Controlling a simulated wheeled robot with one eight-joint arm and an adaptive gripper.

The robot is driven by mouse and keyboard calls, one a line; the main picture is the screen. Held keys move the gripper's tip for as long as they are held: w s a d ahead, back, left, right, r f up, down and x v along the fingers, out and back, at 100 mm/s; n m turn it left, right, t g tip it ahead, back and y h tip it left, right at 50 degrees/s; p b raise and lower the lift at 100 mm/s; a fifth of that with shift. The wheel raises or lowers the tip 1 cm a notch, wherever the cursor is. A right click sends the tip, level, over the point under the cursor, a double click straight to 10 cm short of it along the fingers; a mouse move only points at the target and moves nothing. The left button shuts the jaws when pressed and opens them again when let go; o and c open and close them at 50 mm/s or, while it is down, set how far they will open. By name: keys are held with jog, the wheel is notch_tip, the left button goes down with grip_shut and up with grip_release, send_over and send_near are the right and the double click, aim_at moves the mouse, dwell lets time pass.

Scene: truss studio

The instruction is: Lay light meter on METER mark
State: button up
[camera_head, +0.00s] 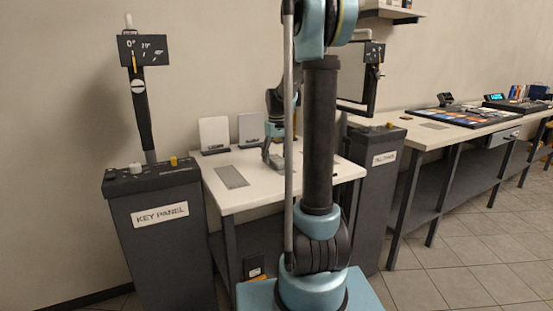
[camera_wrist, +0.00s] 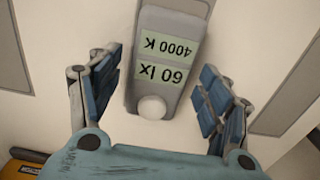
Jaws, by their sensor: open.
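The light meter (camera_wrist: 160,82) lies between my fingers in the wrist view. It is a grey body with a white dome at its near end and green display fields reading 60 lx and 4000 K, upside down in this view. My gripper (camera_wrist: 160,70) is open, with one finger on each side of the meter and a visible gap to both. In the head view my arm hides part of the white table, and I cannot clearly make out the meter. A flat grey rectangle (camera_head: 231,177) lies on the table's left part; no METER label is readable.
Two pale upright panels (camera_head: 214,133) stand at the back of the white table (camera_head: 245,197). Grey flat areas also show at the wrist view's left (camera_wrist: 12,50) and right (camera_wrist: 288,92).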

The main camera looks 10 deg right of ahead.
aim_at(277, 158)
jog(key=shift+r, duration=0.1)
notch_tip(277, 158, up, 12)
jog(key=s+f, duration=0.2)
jog(key=s, duration=0.9)
jog(key=s+f+m+t, duration=0.1)
jog(key=s+f, duration=0.8)
jog(key=s, duration=0.3)
jog(key=s+f+m+t, duration=0.1)
jog(key=s+f+m, duration=0.1)
jog(key=s+f, duration=0.7)
jog(key=s, duration=0.2)
jog(key=shift+s+d, duration=0.15)
jog(key=shift+s, duration=0.25)
jog(key=shift+w+f, duration=0.2)
jog(key=shift+w, duration=0.25)
